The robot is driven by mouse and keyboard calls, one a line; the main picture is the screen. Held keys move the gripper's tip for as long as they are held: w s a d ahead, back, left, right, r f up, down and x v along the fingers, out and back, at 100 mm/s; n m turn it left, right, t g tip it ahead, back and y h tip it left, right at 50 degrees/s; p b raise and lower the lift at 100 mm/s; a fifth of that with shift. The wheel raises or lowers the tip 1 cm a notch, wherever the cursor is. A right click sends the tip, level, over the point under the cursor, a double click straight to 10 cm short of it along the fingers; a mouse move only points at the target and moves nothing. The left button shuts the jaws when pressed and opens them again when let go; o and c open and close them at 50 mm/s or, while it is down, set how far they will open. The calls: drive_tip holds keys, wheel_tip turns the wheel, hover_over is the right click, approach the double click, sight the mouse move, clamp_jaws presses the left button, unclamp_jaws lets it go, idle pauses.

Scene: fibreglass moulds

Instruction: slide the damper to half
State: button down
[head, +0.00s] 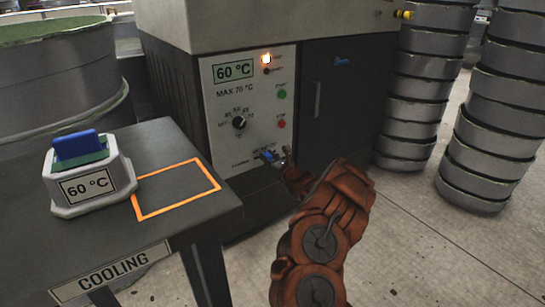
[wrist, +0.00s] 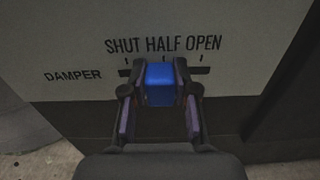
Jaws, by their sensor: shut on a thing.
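The damper is a blue slider knob (wrist: 160,88) on a dark slot under the words SHUT, HALF and OPEN in the wrist view. The knob sits below HALF, about in line with the middle tick. My gripper (wrist: 160,75) is shut on it, one finger on each side. In the head view the blue knob (head: 268,156) shows small at the bottom of the oven's control panel (head: 245,110), with my gripper (head: 276,159) at it. The fingers and my arm partly hide the slot.
The panel has a dial (head: 239,122), a green button (head: 282,94), a red button (head: 282,124) and a lit lamp (head: 267,59). A cooling table (head: 190,240) with a 60 °C block (head: 88,185) stands at left. Stacked grey moulds (head: 420,90) stand at right, with open floor in front.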

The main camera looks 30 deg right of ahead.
drive_tip(key=shift+d, duration=0.25)
drive_tip(key=c, duration=0.9)
unclamp_jaws()
drive_tip(key=shift+s, duration=0.1)
drive_tip(key=s, duration=1.1)
drive_tip(key=shift+s, duration=0.4)
drive_tip(key=shift+r, duration=0.1)
